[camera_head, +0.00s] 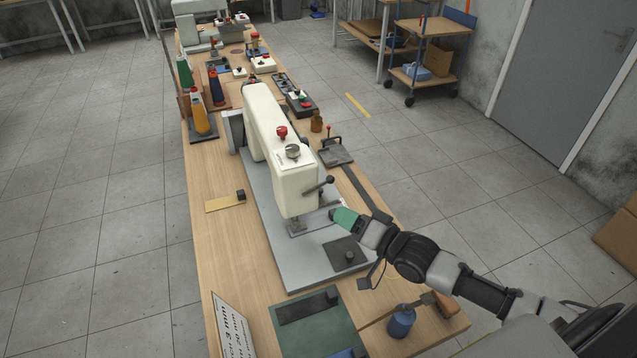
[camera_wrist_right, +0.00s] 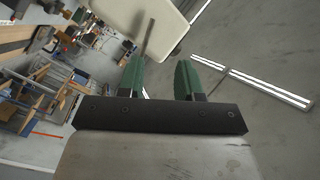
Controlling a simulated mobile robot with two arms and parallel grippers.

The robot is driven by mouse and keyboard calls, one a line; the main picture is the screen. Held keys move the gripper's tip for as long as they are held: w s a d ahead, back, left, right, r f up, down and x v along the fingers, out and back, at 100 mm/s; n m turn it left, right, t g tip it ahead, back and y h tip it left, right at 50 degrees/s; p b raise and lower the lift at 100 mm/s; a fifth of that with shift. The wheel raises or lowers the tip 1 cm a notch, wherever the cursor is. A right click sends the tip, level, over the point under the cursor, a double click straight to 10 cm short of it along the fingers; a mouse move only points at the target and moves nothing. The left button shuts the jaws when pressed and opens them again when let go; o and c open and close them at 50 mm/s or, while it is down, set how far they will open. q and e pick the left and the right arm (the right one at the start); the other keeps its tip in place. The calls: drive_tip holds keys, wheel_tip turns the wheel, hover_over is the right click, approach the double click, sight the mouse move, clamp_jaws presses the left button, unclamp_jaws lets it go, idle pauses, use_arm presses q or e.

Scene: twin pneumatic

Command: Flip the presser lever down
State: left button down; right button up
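The presser lever (camera_head: 320,186) is a dark rod with a round black knob on the right side of the cream sewing machine head (camera_head: 280,160). It points right and slightly upward in the head view. My right gripper (camera_head: 341,215), with green fingers, is just below and right of the knob, apparently apart from it. In the right wrist view my right gripper (camera_wrist_right: 158,68) is open with an empty gap. A thin dark rod, apparently the lever (camera_wrist_right: 148,38), stands beyond the left fingertip before the pale machine head (camera_wrist_right: 125,14). My left gripper is out of view.
The machine stands on a grey bed plate (camera_head: 300,270) on a long wooden table (camera_head: 213,247). A blue bottle (camera_head: 401,321) stands near the front right edge, close below my right arm. A green mat (camera_head: 315,325) lies in front. Thread cones (camera_head: 199,115) stand at the back left.

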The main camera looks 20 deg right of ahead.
sight(318, 187)
drive_tip(key=d+m, duration=0.2)
drive_tip(key=d, duration=0.2)
drive_tip(key=w+a+m+p, duration=0.1)
drive_tip(key=w+a, duration=0.3)
drive_tip(key=w, duration=0.6)
drive_tip(key=shift+p, duration=0.45)
drive_tip(key=shift+w, duration=0.1)
clamp_jaws()
